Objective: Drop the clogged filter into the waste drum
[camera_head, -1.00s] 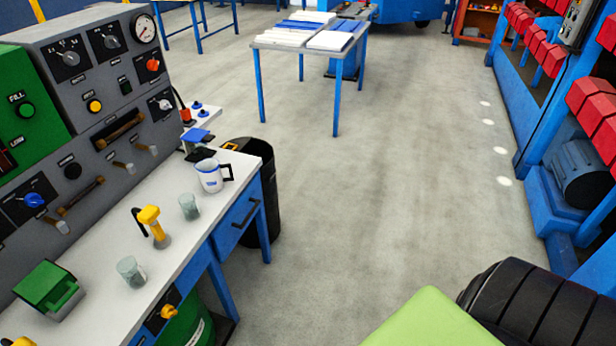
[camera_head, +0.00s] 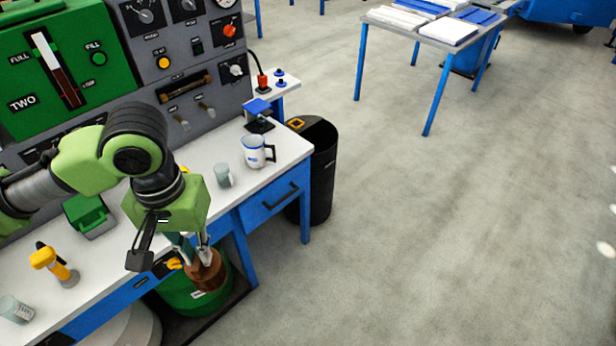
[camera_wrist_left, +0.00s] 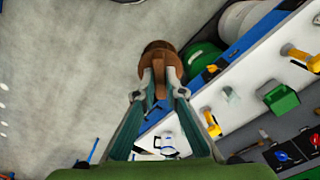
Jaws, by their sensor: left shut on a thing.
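My left gripper (camera_head: 200,245) points down in front of the bench and is shut on a brown, round filter (camera_head: 207,273). In the left wrist view the filter (camera_wrist_left: 158,60) sits between the tips of the gripper (camera_wrist_left: 160,82). In the head view it overlaps a green drum (camera_head: 188,297) that stands partly under the bench; the drum also shows beside the filter in the left wrist view (camera_wrist_left: 201,57). The drum's top is mostly hidden in the head view. A black open bin (camera_head: 322,180) stands at the bench's right end. My right gripper is not in view.
The white bench top (camera_head: 195,150) holds a mug (camera_head: 254,152), cups, a green box (camera_head: 88,215) and a yellow-handled tool (camera_head: 50,265). A grey control panel (camera_head: 190,60) stands behind. The floor to the right is clear up to a blue-legged table (camera_head: 425,35).

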